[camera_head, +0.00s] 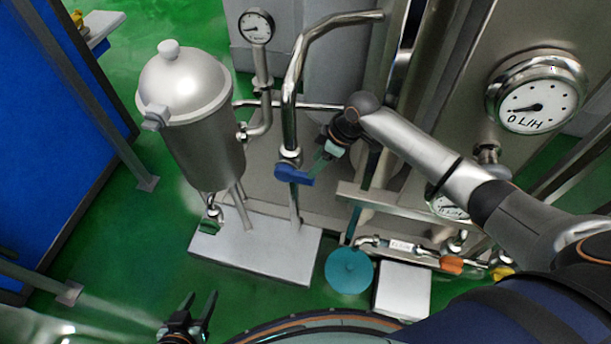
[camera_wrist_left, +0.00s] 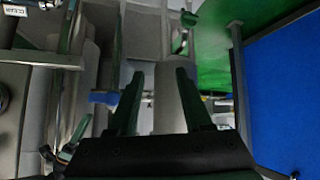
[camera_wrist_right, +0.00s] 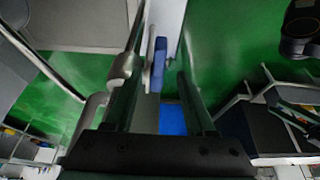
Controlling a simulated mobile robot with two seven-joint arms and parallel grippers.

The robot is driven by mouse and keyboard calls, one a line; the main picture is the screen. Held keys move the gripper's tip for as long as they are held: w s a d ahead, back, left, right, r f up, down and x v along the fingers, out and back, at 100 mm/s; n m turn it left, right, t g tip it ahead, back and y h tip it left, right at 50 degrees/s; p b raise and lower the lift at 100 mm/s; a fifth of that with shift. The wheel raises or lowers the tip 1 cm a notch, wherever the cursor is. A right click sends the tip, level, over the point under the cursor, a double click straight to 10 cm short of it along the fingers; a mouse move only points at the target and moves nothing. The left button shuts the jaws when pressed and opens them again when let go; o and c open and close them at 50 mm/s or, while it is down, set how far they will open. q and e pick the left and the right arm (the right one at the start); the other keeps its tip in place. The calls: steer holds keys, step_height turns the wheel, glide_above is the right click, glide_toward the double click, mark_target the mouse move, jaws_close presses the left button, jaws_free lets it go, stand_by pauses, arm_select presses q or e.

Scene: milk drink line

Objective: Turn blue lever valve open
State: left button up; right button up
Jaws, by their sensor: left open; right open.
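The blue lever (camera_head: 295,174) sits low on a vertical steel pipe, right of the steel tank. My right gripper (camera_head: 322,160) is at its right end, open. In the right wrist view the blue lever (camera_wrist_right: 158,62) shows between the two open fingers (camera_wrist_right: 158,85); I cannot tell whether they touch it. My left gripper (camera_head: 203,308) is open and empty at the bottom of the head view, well away from the lever. In the left wrist view the lever (camera_wrist_left: 103,97) shows left of the open fingers (camera_wrist_left: 160,85).
A lidded steel tank (camera_head: 200,120) stands on a pale base plate (camera_head: 255,248). A larger gauge (camera_head: 537,103), a teal disc (camera_head: 349,270) and an orange handle (camera_head: 452,264) are to the right.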

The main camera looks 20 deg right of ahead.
mark_target(305, 174)
steer(key=b+x, duration=0.1)
steer(key=x, duration=0.6)
steer(key=shift+w+f+b, duration=0.1)
steer(key=shift+f+b, duration=0.2)
steer(key=shift+c, duration=0.3)
jaws_close()
stand_by(0.7)
